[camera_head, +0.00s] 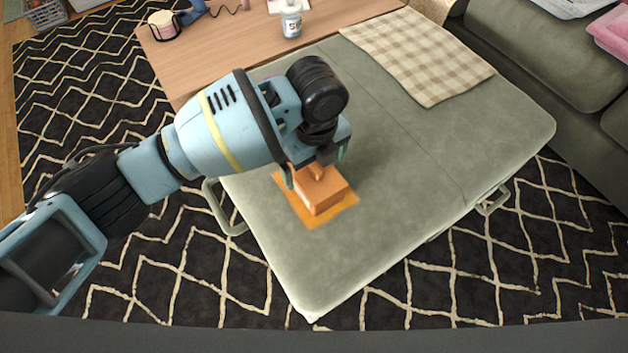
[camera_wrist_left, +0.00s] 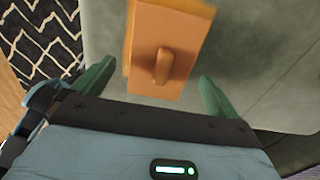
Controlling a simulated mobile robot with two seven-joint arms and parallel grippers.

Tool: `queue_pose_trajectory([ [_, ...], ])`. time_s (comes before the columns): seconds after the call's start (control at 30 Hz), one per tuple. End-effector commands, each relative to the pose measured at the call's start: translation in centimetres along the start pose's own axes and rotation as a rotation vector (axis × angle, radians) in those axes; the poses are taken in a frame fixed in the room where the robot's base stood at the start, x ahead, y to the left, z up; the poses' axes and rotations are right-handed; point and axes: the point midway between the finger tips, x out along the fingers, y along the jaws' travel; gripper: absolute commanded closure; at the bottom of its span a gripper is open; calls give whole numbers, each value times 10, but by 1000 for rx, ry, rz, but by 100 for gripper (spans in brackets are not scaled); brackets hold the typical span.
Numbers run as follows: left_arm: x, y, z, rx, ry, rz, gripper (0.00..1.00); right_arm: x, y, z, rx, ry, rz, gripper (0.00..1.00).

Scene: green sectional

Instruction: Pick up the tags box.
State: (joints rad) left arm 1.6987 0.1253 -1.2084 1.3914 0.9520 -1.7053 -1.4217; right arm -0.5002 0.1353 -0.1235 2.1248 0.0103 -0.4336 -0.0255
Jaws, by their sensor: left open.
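The tags box, an orange block (camera_head: 326,197) with a small upright knob on top, sits on an orange mat (camera_head: 345,216) on the green ottoman (camera_head: 400,150). In the left wrist view the box (camera_wrist_left: 185,35) lies ahead of the fingers, with its knob (camera_wrist_left: 162,66) between their lines. My left gripper (camera_head: 315,168) is open, pointing down over the box. Its green fingers (camera_wrist_left: 155,90) stand to either side of the knob; I cannot tell whether they touch the box. The gripper hides the back part of the box. My right gripper is not in view.
A wooden table (camera_head: 230,50) at the back holds a white bottle (camera_head: 291,22) and a pink candle (camera_head: 163,24) in a dark holder. A checked cloth (camera_head: 420,55) lies on the ottoman's far side. A green sofa (camera_head: 540,50) stands at right. The ottoman's right half is clear.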

Motion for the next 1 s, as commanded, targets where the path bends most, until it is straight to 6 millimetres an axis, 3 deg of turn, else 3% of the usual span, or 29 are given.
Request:
queue_pose_trajectory([
  [0.1, 14, 0, 0, -1, 1, 2, 2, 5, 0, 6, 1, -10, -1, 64],
  [0.37, 21, 0, 2, -1, 1, 0, 2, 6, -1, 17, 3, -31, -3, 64],
  [0.7, 65, 0, 6, -1, 2, 1, 2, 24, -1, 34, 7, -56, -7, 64],
  [0.93, 65, -1, 6, -1, 0, -1, 2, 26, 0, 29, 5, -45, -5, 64],
  [1.0, 65, -1, 6, -1, 0, -1, 8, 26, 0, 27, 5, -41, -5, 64],
])
